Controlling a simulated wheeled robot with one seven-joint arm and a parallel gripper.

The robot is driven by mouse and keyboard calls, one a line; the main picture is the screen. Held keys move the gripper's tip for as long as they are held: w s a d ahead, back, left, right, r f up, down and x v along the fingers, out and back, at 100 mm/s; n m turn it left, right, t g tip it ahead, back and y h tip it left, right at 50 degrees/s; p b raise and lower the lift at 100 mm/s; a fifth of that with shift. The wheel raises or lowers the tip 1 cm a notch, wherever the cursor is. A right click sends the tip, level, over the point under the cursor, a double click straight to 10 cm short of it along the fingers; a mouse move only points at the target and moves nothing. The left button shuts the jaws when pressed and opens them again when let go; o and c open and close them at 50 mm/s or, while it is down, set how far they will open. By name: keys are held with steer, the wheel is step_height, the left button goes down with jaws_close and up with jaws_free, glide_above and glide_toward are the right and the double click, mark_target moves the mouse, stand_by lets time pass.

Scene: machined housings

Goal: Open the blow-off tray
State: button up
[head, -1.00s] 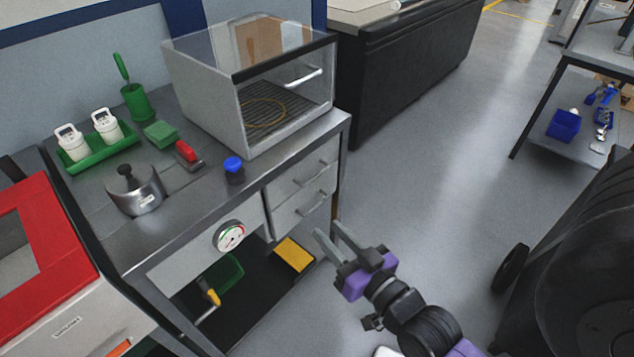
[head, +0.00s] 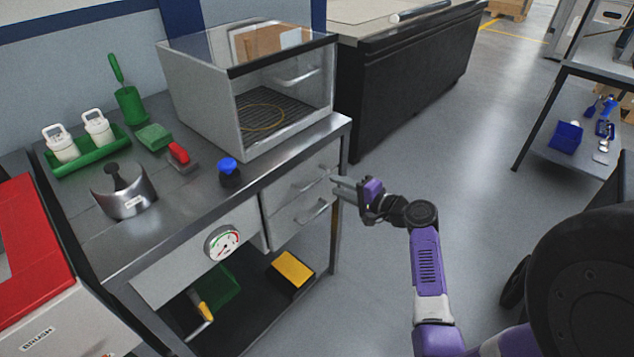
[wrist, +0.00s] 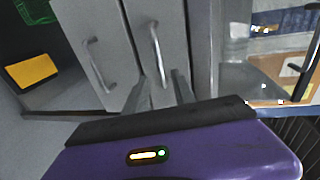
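No label readable here marks the blow-off tray. Two grey drawers sit under the bench top, the upper drawer (head: 283,192) and the lower drawer (head: 287,226), each with a bar handle. Both look shut. My gripper (head: 337,186) is just in front of the drawer fronts at about upper-drawer height. In the wrist view my gripper (wrist: 160,90) is open and empty. Its fingers point at the upper drawer's handle (wrist: 155,52), which is ahead of the gap and not visibly touched. The lower drawer's handle (wrist: 97,66) lies left of it.
A clear-fronted cabinet (head: 195,92) with a mesh floor stands on the bench. A steel pot (head: 124,195), blue-topped item (head: 229,172) and green tray (head: 90,158) share the top. A gauge (head: 222,243) is on the front.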

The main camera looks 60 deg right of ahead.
mark_target(317, 179)
steer(key=shift+y, duration=0.3)
steer(key=shift+a+x, duration=0.2)
steer(key=shift+x, duration=1.75)
steer(key=shift+a+x, duration=0.25)
steer(key=shift+x, duration=1.75)
steer(key=shift+w+r, duration=0.1)
steer(key=shift+w, duration=0.05)
jaws_close()
